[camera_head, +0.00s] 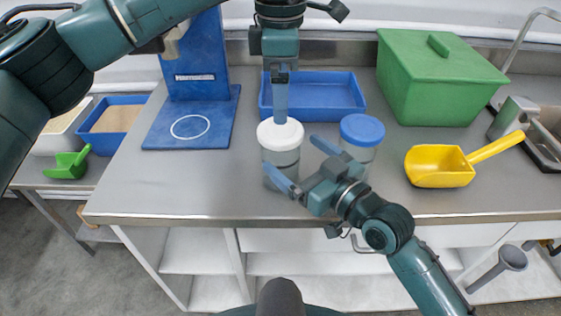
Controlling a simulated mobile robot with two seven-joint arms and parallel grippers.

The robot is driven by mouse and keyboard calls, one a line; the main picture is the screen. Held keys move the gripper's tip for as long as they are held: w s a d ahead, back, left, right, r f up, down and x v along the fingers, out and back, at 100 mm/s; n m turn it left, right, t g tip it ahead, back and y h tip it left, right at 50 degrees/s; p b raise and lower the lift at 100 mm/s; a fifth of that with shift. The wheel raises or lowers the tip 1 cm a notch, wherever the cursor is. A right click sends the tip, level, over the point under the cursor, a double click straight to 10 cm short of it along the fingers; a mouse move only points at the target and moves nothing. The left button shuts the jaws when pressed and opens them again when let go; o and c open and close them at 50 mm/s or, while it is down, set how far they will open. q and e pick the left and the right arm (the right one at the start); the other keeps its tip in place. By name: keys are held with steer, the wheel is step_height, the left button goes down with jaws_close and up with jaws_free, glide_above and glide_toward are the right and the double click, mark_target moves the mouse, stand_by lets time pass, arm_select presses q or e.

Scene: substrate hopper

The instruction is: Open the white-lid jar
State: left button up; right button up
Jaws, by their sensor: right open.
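The white-lid jar (283,158) stands upright near the front of the steel counter, its clear body below a round white lid (279,134). My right gripper (291,154) comes in from the front right, open. One finger crosses the jar's lower front and the other is at its right side; I cannot tell whether they touch it. My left gripper (281,118) points down from above, its tips at or just over the lid's back edge. Its fingers line up edge-on, so its opening does not show.
A blue-lid jar (363,131) stands close on the right, behind my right gripper. A blue tray (340,92) lies behind. A blue stand (190,105) is left; a green bin (437,80) and yellow scoop (440,168) are right. The counter's front left is clear.

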mark_target(281, 129)
steer(key=shift+x, duration=2.65)
steer(key=shift+c, duration=0.2)
steer(key=c, duration=1.6)
arm_select(q)
steer(key=shift+m, duration=1.1)
arm_select(e)
steer(key=c, duration=0.3)
arm_select(q)
steer(key=m, duration=0.5)
steer(key=shift+r+m, duration=0.1)
steer(key=shift+m, duration=0.3)
steer(key=m, duration=0.9)
steer(key=shift+m, duration=0.4)
steer(key=shift+f, duration=4)
steer(key=shift+c, duration=0.3)
